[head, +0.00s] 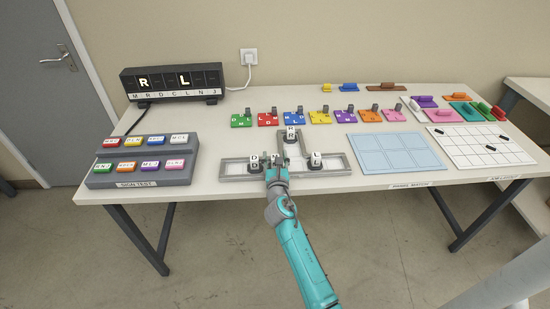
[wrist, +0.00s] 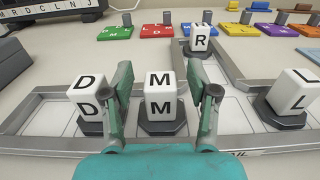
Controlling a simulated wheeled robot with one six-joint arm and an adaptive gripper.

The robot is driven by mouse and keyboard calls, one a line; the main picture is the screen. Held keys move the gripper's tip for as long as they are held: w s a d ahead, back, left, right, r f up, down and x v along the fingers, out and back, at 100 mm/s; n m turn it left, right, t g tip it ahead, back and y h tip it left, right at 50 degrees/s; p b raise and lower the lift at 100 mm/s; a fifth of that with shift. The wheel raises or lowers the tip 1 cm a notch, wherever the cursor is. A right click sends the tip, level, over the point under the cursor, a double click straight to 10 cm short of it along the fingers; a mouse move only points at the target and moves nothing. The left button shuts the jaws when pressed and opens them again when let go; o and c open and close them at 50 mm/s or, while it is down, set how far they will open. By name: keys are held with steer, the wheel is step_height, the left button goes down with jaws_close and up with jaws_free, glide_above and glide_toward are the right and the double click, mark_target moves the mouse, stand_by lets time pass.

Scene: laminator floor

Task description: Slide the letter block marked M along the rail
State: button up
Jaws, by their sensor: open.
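The white letter block marked M (wrist: 160,97) stands on a dark round base on the grey rail (head: 232,168), at the rail's middle. In the wrist view my gripper (wrist: 163,100) is open, with one finger on each side of the M block. In the head view the M block is mostly hidden behind my gripper (head: 277,177). A D block (wrist: 88,96) stands just left of the left finger. An L block (wrist: 293,92) is at the right, and an R block (wrist: 200,38) stands in the rail's rear branch.
A sign box (head: 175,80) at the back left shows lit R and L. A grey button console (head: 142,160) is left of the rail. Coloured tiles (head: 293,119) stand in a row behind it. A light-blue panel (head: 395,154) is to the right. The rail is bare between M and L.

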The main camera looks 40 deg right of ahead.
steer(key=shift+s, duration=0.1)
steer(key=v, duration=1.1)
steer(key=shift+s+a, duration=0.25)
steer(key=shift+a, duration=0.1)
steer(key=s+a+f+m+y, duration=0.35)
steer(key=s+a+m, duration=0.3)
steer(key=s, duration=0.45)
steer(key=s+a+f+m+y, duration=0.3)
steer(key=s+a+f+m, duration=0.3)
steer(key=s, duration=0.5)
steer(key=s+a+r+m+y, duration=0.1)
steer(key=s+a+r+m, duration=0.2)
steer(key=s+r+m, duration=0.3)
steer(key=s+a+r+m+y, duration=0.2)
steer(key=s+r+m, duration=0.4)
steer(key=s+m, duration=0.4)
steer(key=s+a, duration=0.1)
steer(key=s, duration=0.3)
steer(key=shift+r+m, duration=0.15)
steer(key=shift+m, duration=0.2)
steer(key=shift+a+y, duration=0.1)
steer(key=shift+y, duration=0.15)
